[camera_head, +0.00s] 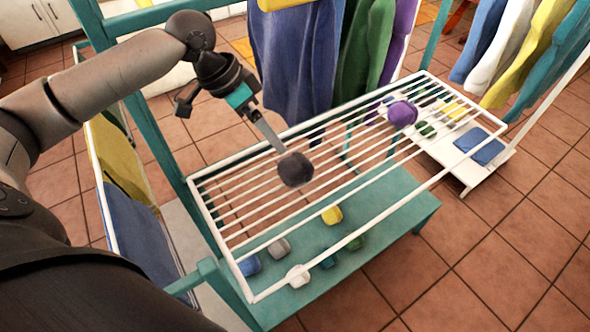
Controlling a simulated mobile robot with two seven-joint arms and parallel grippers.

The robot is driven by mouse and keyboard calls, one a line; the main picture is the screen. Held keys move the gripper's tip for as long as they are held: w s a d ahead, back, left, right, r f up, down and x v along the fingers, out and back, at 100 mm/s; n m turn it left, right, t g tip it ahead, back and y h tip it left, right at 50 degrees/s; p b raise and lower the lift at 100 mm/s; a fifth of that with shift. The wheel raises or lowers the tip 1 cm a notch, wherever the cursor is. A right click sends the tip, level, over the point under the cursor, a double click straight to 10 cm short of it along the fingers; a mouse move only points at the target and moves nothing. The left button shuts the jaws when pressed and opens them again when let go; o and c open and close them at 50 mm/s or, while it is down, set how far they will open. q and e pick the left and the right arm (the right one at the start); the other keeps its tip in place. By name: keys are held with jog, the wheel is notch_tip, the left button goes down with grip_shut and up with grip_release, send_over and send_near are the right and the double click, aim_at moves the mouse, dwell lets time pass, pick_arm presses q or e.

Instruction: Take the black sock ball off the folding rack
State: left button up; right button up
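The black sock ball (295,169) is dark grey-black and round, over the left-middle part of the white slatted folding rack (225,212). My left gripper (282,150) comes down from the upper left, and its pale finger reaches the top of the ball. Only one finger shows clearly, so I cannot tell whether the gripper is shut on the ball or open around it. I also cannot tell whether the ball rests on the slats or is slightly above them. My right gripper is not in view.
A purple sock ball (402,114) sits at the rack's far right. Several coloured balls, such as a yellow one (332,214), lie on the teal bench (395,212) below. Blue cloth (298,60) and green cloth (364,50) hang behind. A low white shelf (480,174) stands at right.

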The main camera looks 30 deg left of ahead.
aim_at(289, 163)
pick_arm(q)
jog(key=b+x, duration=0.1)
jog(key=x, duration=0.5)
jog(key=shift+w+d+f+b, duration=0.1)
jog(key=shift+f+b, duration=0.2)
jog(key=shift+f, duration=0.05)
jog(key=shift+w+d+f, duration=0.1)
jog(key=shift+d+f, duration=0.1)
jog(key=shift+f, duration=0.4)
jog(key=b+x, duration=0.2)
jog(key=x, duration=0.1)
jog(key=shift+f, duration=0.4)
jog(key=shift+w+d+f, duration=0.1)
jog(key=shift+d+f, duration=0.05)
jog(key=shift+f, duration=0.15)
jog(key=c, duration=1.2)
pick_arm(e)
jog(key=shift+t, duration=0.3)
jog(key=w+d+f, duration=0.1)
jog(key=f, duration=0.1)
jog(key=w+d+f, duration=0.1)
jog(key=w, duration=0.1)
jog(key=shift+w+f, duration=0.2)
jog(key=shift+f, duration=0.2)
